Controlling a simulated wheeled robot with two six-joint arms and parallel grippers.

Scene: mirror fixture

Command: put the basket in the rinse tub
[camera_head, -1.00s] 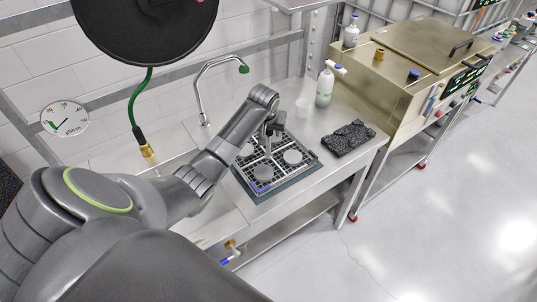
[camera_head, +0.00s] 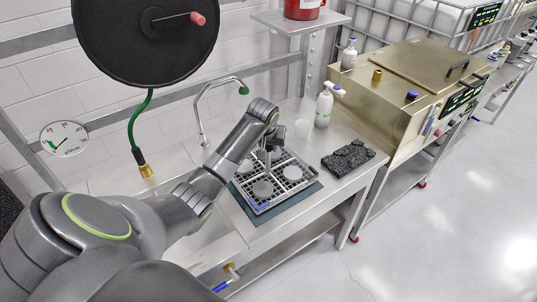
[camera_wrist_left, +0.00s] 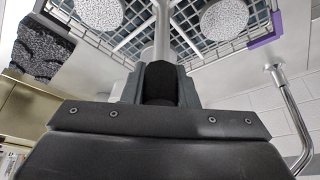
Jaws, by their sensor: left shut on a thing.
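The basket (camera_head: 287,190) is a flat wire grid tray with pale round discs in it and a purple tag at its front edge. It hangs slightly above a dark blue-grey mat (camera_head: 309,194) on the steel bench. My left gripper (camera_head: 269,148) is shut on the basket's upright central post. In the left wrist view the basket (camera_wrist_left: 205,50) shows beyond my gripper (camera_wrist_left: 160,85), post between the fingers. A basin (camera_head: 204,243), seemingly the rinse tub, lies left of the basket, largely hidden behind my arm. My right gripper is out of view.
A curved tap (camera_head: 201,110) stands behind the basin. A black hose reel (camera_head: 140,45) hangs at the upper left.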

